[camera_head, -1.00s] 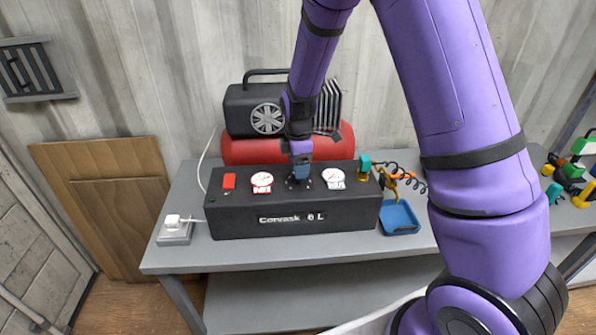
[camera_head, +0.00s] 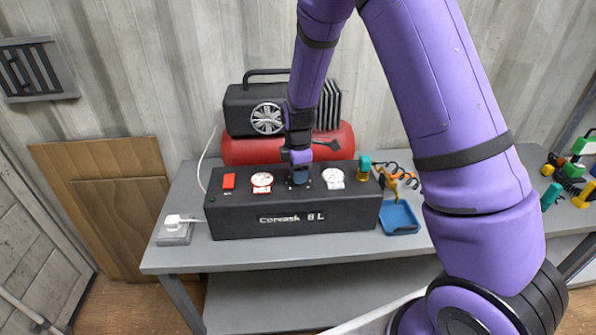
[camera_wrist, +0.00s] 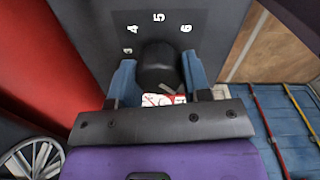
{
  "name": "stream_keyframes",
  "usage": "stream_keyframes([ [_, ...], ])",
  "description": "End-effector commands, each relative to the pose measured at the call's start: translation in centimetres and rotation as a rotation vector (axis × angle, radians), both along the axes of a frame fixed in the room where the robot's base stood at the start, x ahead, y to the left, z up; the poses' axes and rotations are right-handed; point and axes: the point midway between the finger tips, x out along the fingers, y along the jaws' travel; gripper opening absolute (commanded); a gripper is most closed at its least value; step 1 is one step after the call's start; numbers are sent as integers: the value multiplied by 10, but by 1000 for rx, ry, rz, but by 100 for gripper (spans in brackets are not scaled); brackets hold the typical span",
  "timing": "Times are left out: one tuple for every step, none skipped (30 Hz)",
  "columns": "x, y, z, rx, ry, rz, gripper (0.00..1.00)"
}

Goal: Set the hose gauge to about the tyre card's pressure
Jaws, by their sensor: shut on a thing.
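A black control box (camera_head: 290,222) lies on the grey bench in front of the compressor. Its top carries two white dials: a left dial (camera_head: 262,180) with a red label and a right dial (camera_head: 334,176) with a pale label. The needles and labels are too small to read. My gripper (camera_head: 299,177) is between the dials, shut on a black knob (camera_wrist: 158,66). In the wrist view its blue fingers flank the knob, with 4, 5 and 6 printed around it. Part of a dial (camera_wrist: 163,99) shows under the gripper. I cannot make out the tyre card.
A red switch (camera_head: 229,181) is at the box's left. The red tank (camera_head: 245,150) is behind.

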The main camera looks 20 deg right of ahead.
Motion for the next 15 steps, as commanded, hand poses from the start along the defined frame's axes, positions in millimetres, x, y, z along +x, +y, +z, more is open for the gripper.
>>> stream_keyframes([
  [0, 0, 0, 0, -1, -6, 20],
  [0, 0, 0, 0, -1, -11, 20],
  [0, 0, 0, -1, -1, -19, 20],
  [0, 0, 0, 0, -1, -27, 20],
  [0, 0, 0, 0, -1, -38, 20],
  [0, 0, 0, -1, -1, -53, 20],
  [1, 0, 0, 0, -1, -68, 20],
  [1, 0, 0, -1, -1, -83, 20],
  [1, 0, 0, 0, -1, -108, 20],
  [1, 0, 0, 0, -1, -128, 20],
  [1, 0, 0, -1, -1, -149, 20],
  [1, 0, 0, 0, -1, -179, 20],
  [1, 0, 0, 0, -1, -203, 20],
  [1, 0, 0, 0, -1, -229, 20],
  [1, 0, 0, -1, -1, -265, 20],
])
